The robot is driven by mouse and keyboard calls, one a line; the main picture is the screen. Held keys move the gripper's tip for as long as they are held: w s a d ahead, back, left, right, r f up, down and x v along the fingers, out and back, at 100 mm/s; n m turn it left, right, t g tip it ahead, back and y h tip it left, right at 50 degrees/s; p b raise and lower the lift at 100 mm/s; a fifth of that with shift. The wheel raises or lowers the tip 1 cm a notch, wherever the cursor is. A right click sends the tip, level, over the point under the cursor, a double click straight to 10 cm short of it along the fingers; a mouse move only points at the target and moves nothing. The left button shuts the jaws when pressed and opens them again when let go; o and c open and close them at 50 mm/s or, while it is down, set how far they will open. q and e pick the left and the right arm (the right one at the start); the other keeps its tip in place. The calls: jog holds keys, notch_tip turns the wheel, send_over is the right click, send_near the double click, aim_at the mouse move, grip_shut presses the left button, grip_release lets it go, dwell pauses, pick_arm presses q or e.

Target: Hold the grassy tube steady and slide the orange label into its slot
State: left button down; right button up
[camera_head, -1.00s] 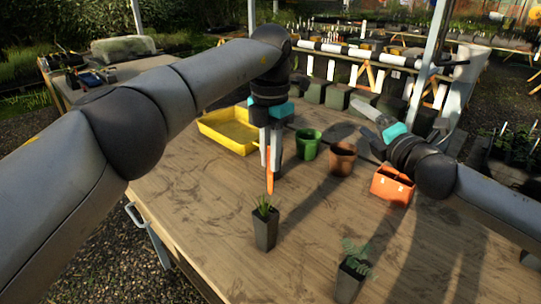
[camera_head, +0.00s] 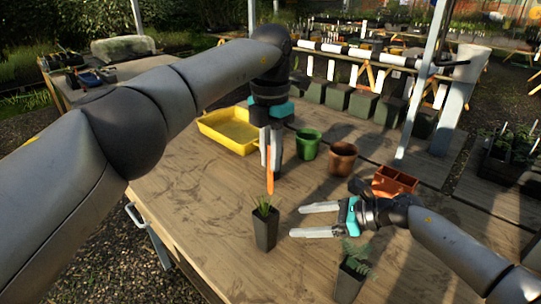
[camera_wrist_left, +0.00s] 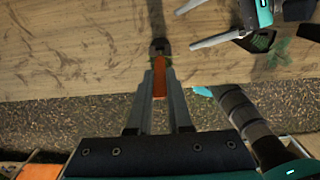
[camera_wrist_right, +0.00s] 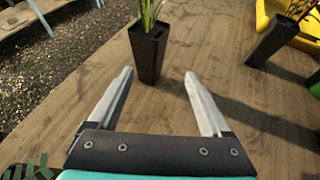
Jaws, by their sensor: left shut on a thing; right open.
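The grassy tube (camera_head: 265,230) is a dark, square, tapered pot with thin green leaves. It stands upright on the table and shows in the right wrist view (camera_wrist_right: 148,55). My left gripper (camera_head: 267,160) is above it, shut on the orange label (camera_head: 270,182), which points down with its lower end just above the leaves. The label also shows between the fingers in the left wrist view (camera_wrist_left: 159,78). My right gripper (camera_head: 318,220) is open and empty, right of the tube, its fingers pointing towards it but apart from it. The slot cannot be made out.
Another dark tube (camera_head: 350,280) with a feathery plant stands at the front, near my right arm. Behind are a yellow tray (camera_head: 208,125), a green pot (camera_head: 307,150), a brown pot (camera_head: 341,165) and a terracotta box (camera_head: 394,178).

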aim_at(276, 235)
jog(key=shift+s+f+n+g, duration=0.2)
jog(key=shift+s+f, duration=0.1)
jog(key=shift+f, duration=0.2)
jog(key=shift+s+f+n+g, duration=0.2)
jog(key=shift+s+f, duration=0.05)
jog(key=shift+f, duration=0.2)
jog(key=shift+a+f+h, duration=0.2)
jog(key=shift+h, duration=0.1)
jog(key=shift+x, duration=4.7)
jog(key=shift+s, duration=0.1)
jog(key=c, duration=0.7)
